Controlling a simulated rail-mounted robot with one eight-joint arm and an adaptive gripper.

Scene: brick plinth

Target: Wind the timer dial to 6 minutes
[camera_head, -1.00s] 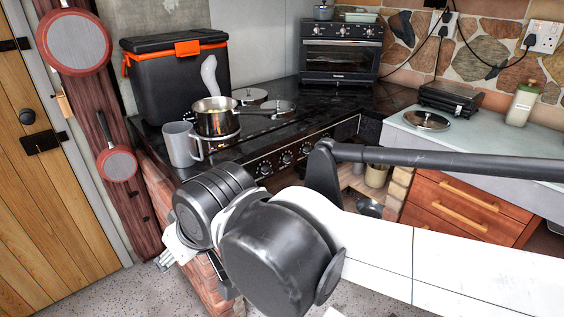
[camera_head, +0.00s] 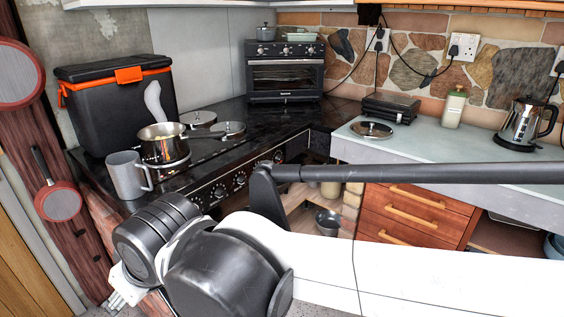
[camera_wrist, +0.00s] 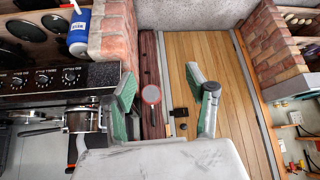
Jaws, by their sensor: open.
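A black toaster oven (camera_head: 284,76) stands at the back of the counter, with a row of small dials (camera_head: 285,50) above its glass door. The dials are too small to read, and I cannot tell which is a timer. The black stove front also carries a row of knobs (camera_head: 220,190), which shows in the wrist view too (camera_wrist: 42,78). My gripper (camera_wrist: 163,82) is open and empty, with its two fingers apart, facing the wooden door. In the head view it is mostly hidden behind my wrist at the lower left, far from the oven.
A steel pot (camera_head: 163,150) and a grey mug (camera_head: 126,176) stand near the stove's front edge. A black cool box (camera_head: 117,105) is behind them. A kettle (camera_head: 525,122), a jar (camera_head: 454,108) and a lid (camera_head: 371,130) sit on the right counter. Red pans hang at left.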

